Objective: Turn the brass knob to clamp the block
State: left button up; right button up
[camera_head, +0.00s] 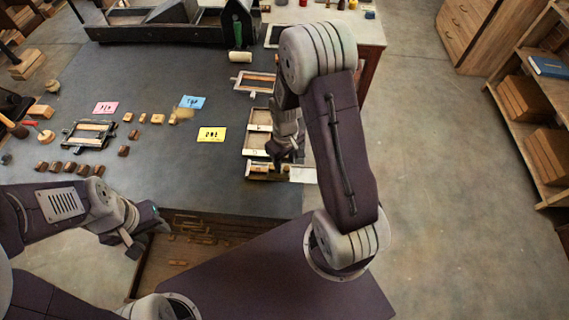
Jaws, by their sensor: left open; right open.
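My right gripper (279,165) points down over the front end of a narrow wooden tray-like fixture (256,140) at the table's right edge. The fingers and arm hide part of it, and I cannot tell whether they touch it. A small yellowish block-like piece (258,169) shows just left of the fingers. I cannot make out the brass knob; it may be hidden by the gripper. My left gripper (146,238) is open and empty, low in front of the table's front edge.
The dark table (225,165) holds pink (105,107), blue (192,102) and yellow (212,134) cards, several small wooden blocks and a small dark frame (88,134). A dark press (160,22) stands at the back. The floor at right is clear before a shelf (530,120).

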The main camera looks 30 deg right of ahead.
aim_at(287, 170)
jog(key=shift+d+f, duration=0.1)
jog(key=shift+f, duration=0.6)
jog(key=shift+s+d+f, duration=0.25)
jog(key=shift+f, duration=0.15)
pick_arm(q)
jog(key=shift+s+d+r, duration=0.2)
jog(key=shift+s+d, duration=0.05)
jog(key=shift+d, duration=0.05)
pick_arm(e)
jog(key=shift+w+a, duration=0.1)
jog(key=shift+a, duration=0.05)
jog(key=c, duration=0.9)
grip_shut()
